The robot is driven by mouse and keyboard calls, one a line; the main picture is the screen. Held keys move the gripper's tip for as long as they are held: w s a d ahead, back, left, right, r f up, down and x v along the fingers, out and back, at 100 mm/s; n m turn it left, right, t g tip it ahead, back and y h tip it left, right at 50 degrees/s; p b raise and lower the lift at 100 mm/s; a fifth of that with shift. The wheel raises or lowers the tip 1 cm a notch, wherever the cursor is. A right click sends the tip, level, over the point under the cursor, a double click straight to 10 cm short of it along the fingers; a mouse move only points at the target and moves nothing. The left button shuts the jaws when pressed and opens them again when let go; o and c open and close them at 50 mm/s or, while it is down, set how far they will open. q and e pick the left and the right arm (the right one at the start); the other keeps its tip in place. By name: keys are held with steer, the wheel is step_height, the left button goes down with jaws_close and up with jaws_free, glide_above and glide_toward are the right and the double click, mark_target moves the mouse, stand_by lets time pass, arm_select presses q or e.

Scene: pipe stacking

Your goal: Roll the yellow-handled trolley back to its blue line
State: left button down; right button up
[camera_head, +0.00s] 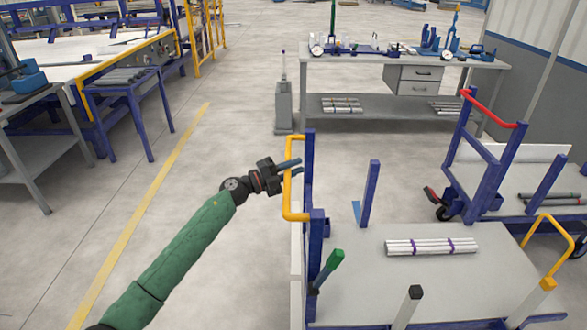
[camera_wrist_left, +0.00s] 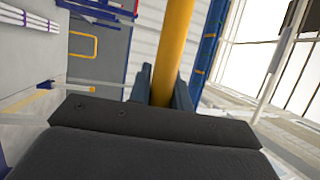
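The trolley has a yellow handle (camera_head: 300,216) on blue uprights at its left end. Its grey deck (camera_head: 370,270) carries a bundle of silver pipes (camera_head: 430,246) with purple bands. My left gripper (camera_head: 291,167) is at the upright yellow bar of the handle, with its fingers on either side. In the left wrist view the yellow bar (camera_wrist_left: 174,40) runs between the two fingers, which appear to press against it. I cannot make out a blue line on the floor. My right gripper is not in view.
A red-handled trolley (camera_head: 490,165) stands close at the right. A grey workbench (camera_head: 430,62) stands behind, with a grey post (camera_head: 284,105) beside it. Blue tables (camera_head: 120,90) stand at the left. The floor around the yellow floor line (camera_head: 140,215) is clear.

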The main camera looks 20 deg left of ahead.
arm_select(q)
steer(key=shift+d, duration=0.1)
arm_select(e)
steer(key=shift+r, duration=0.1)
